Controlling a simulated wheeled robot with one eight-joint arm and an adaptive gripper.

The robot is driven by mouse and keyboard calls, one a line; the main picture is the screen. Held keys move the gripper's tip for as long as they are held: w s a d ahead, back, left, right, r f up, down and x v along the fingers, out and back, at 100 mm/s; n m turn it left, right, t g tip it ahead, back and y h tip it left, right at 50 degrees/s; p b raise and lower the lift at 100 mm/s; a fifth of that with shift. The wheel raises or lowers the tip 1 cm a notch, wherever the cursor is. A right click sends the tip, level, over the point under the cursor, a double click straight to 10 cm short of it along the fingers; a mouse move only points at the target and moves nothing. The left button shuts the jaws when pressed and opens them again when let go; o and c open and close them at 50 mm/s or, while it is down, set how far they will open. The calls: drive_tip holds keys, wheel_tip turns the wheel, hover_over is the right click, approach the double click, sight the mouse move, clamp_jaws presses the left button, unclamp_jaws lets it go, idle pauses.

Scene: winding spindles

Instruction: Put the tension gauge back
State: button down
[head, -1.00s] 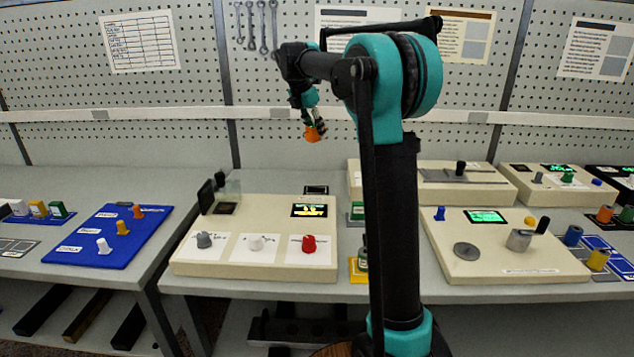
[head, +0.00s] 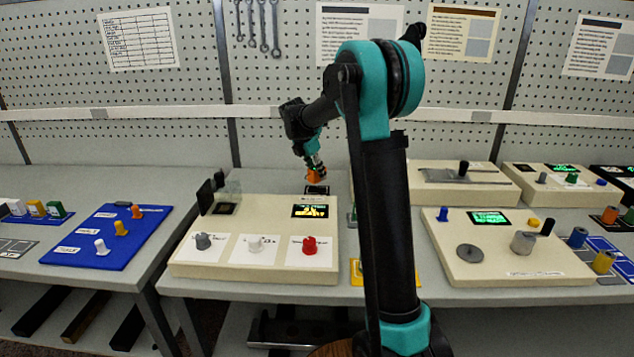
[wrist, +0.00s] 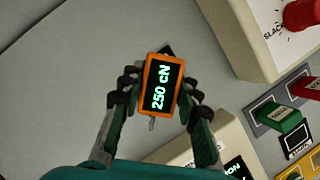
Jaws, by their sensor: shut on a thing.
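The tension gauge (wrist: 163,86) is a small orange block with a dark screen reading "250 cN" in the wrist view. My gripper (wrist: 157,92) is shut on it, with one finger on each long side. In the head view the gauge (head: 316,175) hangs from my gripper (head: 315,167) behind the cream console (head: 250,270). A small dark pad (head: 317,190) lies on the bench just below it in the picture. Whether the gauge touches the pad cannot be told. In the wrist view a dark edge shows past the gauge's top, mostly hidden by it.
The cream console bears grey, white and red (head: 310,246) knobs and a lit screen. A clear box (head: 228,188) stands at its back left. In the wrist view, green (wrist: 280,115) and red tags lie at right. Bare grey bench (wrist: 60,90) fills the left.

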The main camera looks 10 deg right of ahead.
sight(317, 181)
drive_tip(key=shift+f, duration=1.9)
drive_tip(key=shift+f, duration=0.1)
drive_tip(key=c, duration=1.1)
unclamp_jaws()
drive_tip(key=v, duration=1.2)
